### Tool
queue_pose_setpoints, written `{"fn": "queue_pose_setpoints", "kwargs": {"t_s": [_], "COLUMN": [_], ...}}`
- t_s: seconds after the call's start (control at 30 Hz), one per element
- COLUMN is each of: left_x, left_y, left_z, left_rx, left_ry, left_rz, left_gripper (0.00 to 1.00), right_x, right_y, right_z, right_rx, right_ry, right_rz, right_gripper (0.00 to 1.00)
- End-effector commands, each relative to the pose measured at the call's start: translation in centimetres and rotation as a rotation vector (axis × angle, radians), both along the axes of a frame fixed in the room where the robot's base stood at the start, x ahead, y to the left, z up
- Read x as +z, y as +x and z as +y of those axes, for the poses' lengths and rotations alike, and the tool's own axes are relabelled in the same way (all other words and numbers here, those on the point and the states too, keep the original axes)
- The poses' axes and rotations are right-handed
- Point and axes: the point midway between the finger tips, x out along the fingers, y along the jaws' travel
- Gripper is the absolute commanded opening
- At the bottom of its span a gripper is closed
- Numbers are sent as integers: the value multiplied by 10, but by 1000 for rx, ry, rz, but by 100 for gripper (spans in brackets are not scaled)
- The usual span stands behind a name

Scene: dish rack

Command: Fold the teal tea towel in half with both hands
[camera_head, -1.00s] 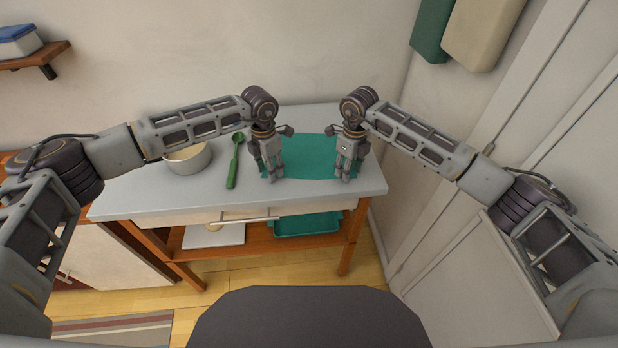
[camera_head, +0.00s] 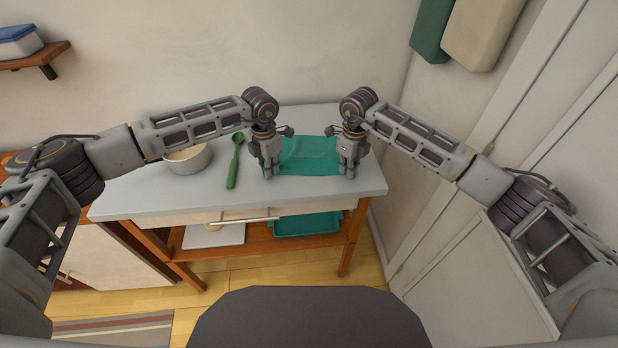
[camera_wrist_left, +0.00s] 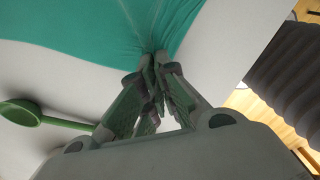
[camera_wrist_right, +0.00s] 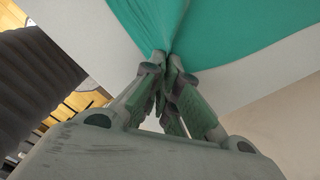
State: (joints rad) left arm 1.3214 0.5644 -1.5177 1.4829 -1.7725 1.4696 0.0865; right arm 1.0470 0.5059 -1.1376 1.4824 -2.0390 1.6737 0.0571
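The teal tea towel (camera_head: 309,157) lies on the grey tabletop between my two grippers, with wrinkles across its middle. My left gripper (camera_head: 268,176) is shut on the towel's near left corner; in the left wrist view the teal cloth (camera_wrist_left: 150,25) bunches into the fingertips (camera_wrist_left: 155,58). My right gripper (camera_head: 348,176) is shut on the near right corner; in the right wrist view the cloth (camera_wrist_right: 215,40) gathers into the fingertips (camera_wrist_right: 166,60). Both grippers are low at the table. Parts of the towel's sides are hidden behind the grippers.
The table's front edge (camera_head: 160,217) is close by. A teal tray (camera_head: 307,224) and a white board (camera_head: 213,236) sit on the lower shelf. A wall and cabinet bound the right side.

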Motion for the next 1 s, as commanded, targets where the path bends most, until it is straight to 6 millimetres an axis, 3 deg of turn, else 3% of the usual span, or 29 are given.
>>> {"fn": "queue_pose_setpoints", "kwargs": {"t_s": [0.37, 1.0], "left_x": [-3, 20], "left_y": [-1, 0], "left_z": [4, 4], "left_rx": [4, 4], "left_ry": [9, 6], "left_rz": [5, 2], "left_gripper": [0, 0], "right_x": [-2, 20], "right_y": [-1, 0], "right_z": [-3, -3], "right_rx": [-4, -4], "right_ry": [-7, -6], "right_rz": [4, 1], "right_gripper": [0, 0]}}
